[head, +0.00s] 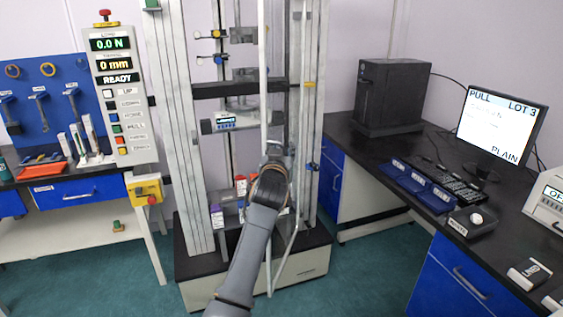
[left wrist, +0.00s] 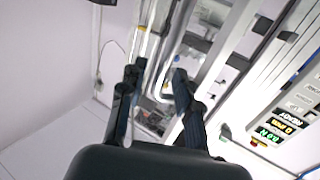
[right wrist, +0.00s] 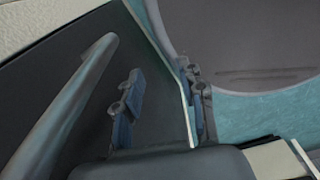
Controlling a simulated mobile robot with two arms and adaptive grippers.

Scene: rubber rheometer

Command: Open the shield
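The test machine's shield looks like a clear panel with a pale upright edge (head: 263,60), standing in front of the machine's columns. Its clear face is hard to make out. My left gripper (head: 274,152) is at this edge, about halfway up the machine, and my forearm hides part of the machine's lower area. In the left wrist view the left gripper's fingers (left wrist: 155,82) are apart, with a pale grey bar (left wrist: 163,65) showing between and beyond them. I cannot tell whether they touch it. My right gripper (right wrist: 163,98) shows only in the right wrist view, with its fingers apart and nothing between them.
A control panel (head: 122,95) reading READY stands left of the machine, above a yellow box with a red button (head: 148,190). A dark bench at right carries a black computer case (head: 390,95), a monitor (head: 500,128) and blue trays (head: 415,185). Green floor lies between.

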